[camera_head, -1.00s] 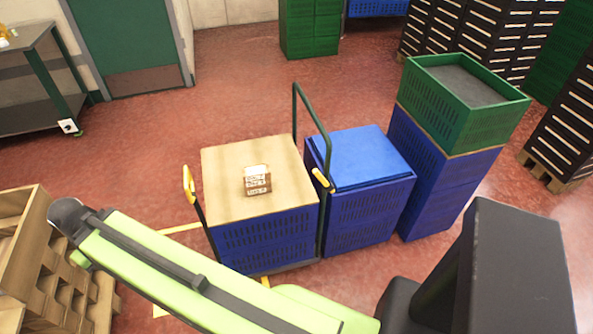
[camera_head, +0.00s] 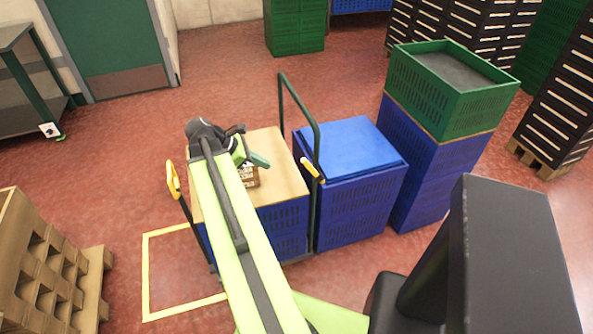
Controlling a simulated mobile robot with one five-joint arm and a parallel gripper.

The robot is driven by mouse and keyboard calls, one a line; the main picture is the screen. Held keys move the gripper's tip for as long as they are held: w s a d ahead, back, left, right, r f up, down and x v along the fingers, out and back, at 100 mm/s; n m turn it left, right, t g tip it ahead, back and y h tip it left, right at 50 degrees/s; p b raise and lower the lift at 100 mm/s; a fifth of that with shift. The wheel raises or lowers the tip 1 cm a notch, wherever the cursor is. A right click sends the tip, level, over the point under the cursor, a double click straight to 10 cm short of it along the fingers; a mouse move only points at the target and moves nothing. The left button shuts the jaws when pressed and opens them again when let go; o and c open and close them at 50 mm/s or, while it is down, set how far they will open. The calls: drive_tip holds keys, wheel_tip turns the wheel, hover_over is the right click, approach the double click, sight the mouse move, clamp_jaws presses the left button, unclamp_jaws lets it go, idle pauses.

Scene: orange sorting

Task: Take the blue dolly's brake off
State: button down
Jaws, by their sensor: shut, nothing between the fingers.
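A dolly carrying blue crates (camera_head: 283,232) stands at the centre with a wooden board (camera_head: 282,175) on top. A dark green push handle (camera_head: 316,130) rises at its right side. A yellow lever (camera_head: 173,181) stands at its left side and another yellow piece (camera_head: 313,170) sits by the handle. I cannot tell which of them is the brake. My gripper (camera_head: 262,161) is shut and empty, above the board and in front of a small brown-and-white box (camera_head: 249,177), partly hiding it. My arm covers the dolly's front left; its wheels are mostly hidden.
A blue lidded crate stack (camera_head: 360,205) stands close to the dolly's right. Beyond it is a blue stack topped by a green crate (camera_head: 430,98). A wooden pallet stack (camera_head: 50,265) is at lower left. A yellow floor outline (camera_head: 147,275) encloses bare floor left of the dolly.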

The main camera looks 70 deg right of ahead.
drive_tip(key=shift+s+d+r, duration=0.15)
drive_tip(key=shift+s+d, duration=0.2)
drive_tip(key=shift+s, duration=0.2)
drive_tip(key=b, duration=0.5)
approach(313, 171)
drive_tip(key=shift+d+f, duration=0.3)
drive_tip(key=shift+f, duration=0.35)
drive_tip(key=shift+d+f, duration=0.35)
drive_tip(key=shift+f, duration=0.3)
drive_tip(key=shift+d+f, duration=0.3)
drive_tip(key=shift+f, duration=0.35)
